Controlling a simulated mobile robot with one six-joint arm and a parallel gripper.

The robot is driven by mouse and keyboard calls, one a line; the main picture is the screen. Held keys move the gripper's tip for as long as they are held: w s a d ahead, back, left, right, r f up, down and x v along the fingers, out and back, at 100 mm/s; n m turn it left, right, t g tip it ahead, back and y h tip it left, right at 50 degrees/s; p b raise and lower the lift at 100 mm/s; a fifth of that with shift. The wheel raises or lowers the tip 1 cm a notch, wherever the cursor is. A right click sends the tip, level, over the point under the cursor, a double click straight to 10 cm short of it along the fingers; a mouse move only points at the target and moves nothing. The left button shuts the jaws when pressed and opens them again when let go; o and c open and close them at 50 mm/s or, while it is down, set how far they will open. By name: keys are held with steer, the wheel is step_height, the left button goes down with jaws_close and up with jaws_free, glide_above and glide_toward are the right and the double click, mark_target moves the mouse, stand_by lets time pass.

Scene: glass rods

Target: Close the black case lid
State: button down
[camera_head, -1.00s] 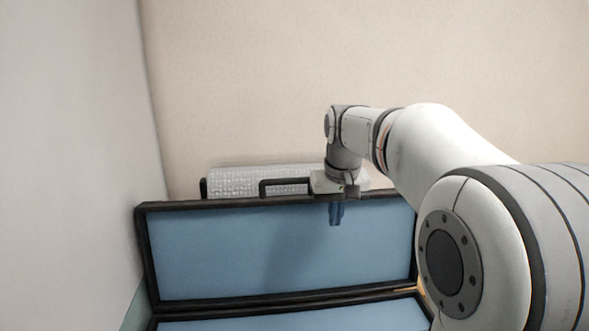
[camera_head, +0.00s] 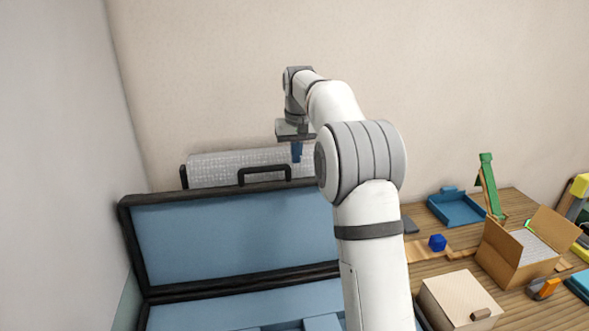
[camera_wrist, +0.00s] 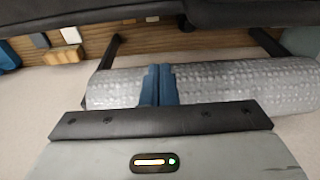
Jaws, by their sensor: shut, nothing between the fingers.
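The black case stands open, its raised lid (camera_head: 235,240) showing a light blue lining and a black rim. A black handle (camera_head: 263,172) sticks up from the lid's top edge. The case's lower half (camera_head: 215,311) lies in front with blue lining, partly hidden by my arm. My gripper (camera_head: 297,152) is above and behind the lid's top edge, pointing down, apart from the lid as far as I can tell. Its blue fingers are shut and empty; they also show in the wrist view (camera_wrist: 159,85), with the dark lid edge (camera_wrist: 120,12) across the top of that view.
A silvery bubble-textured roll (camera_head: 215,168) lies behind the lid against the wall, below my fingers in the wrist view. A wall closes the left.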

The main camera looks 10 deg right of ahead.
steer(key=s+f+p, duration=0.1)
steer(key=s+f, duration=0.2)
steer(key=shift+s, duration=0.1)
steer(key=shift+s, duration=0.1)
stand_by(0.4)
